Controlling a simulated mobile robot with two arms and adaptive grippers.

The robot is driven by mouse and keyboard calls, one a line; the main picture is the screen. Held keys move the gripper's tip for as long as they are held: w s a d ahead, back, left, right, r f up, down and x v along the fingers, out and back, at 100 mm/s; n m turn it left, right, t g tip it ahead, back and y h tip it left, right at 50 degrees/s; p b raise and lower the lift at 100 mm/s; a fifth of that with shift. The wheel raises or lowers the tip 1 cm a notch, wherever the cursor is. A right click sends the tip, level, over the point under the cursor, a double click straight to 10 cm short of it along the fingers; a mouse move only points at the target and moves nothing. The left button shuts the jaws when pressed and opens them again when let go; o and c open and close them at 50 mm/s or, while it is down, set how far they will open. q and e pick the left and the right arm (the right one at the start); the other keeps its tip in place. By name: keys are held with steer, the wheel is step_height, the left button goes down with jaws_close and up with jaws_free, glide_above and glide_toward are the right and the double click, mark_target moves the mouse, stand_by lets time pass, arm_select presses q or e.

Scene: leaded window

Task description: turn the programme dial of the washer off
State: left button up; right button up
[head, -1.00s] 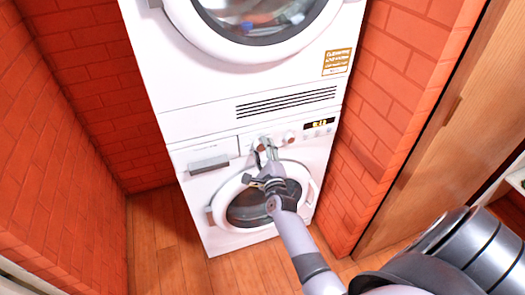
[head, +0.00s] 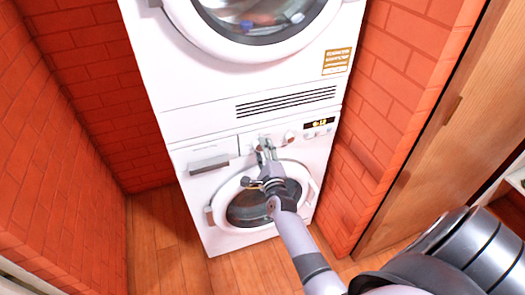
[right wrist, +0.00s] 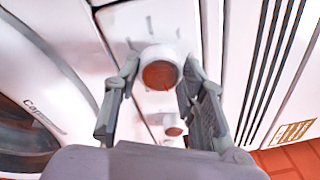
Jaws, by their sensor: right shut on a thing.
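The white washer (head: 222,222) is the lower machine of a stack, with a round door. Its control panel carries two round knobs. The right-hand knob (head: 290,137) is free; it also shows in the right wrist view (right wrist: 173,131), below the other. My right gripper (head: 266,152) is at the left-hand knob, partly hiding it in the head view. In the right wrist view, this dial (right wrist: 160,72), white with a reddish-brown face, sits between my two fingertips, which are shut on its sides. I cannot read its pointer setting. My left gripper is not in view.
A lit display (head: 319,123) is right of the knobs, and a drawer (head: 209,164) is to their left. A second white machine (head: 185,75) stands on top. Brick walls (head: 75,110) flank the stack closely. Wooden floor (head: 165,225) lies in front.

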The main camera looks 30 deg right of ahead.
steer(key=shift+s+d+f+n+t+y, duration=0.1)
steer(key=shift+n+t+y, duration=0.2)
steer(key=shift+n, duration=2.65)
steer(key=shift+w+a+n+t+y, duration=0.1)
steer(key=shift+n+t+y, duration=0.2)
steer(key=shift+n, duration=2.7)
steer(key=shift+s+d+f+n+t+y, duration=0.1)
steer(key=shift+n+t+y, duration=0.2)
steer(key=shift+n, duration=2.65)
steer(key=o, duration=1.2)
steer(key=shift+r, duration=0.1)
steer(key=shift+c, duration=0.2)
steer(key=v, duration=1.2)
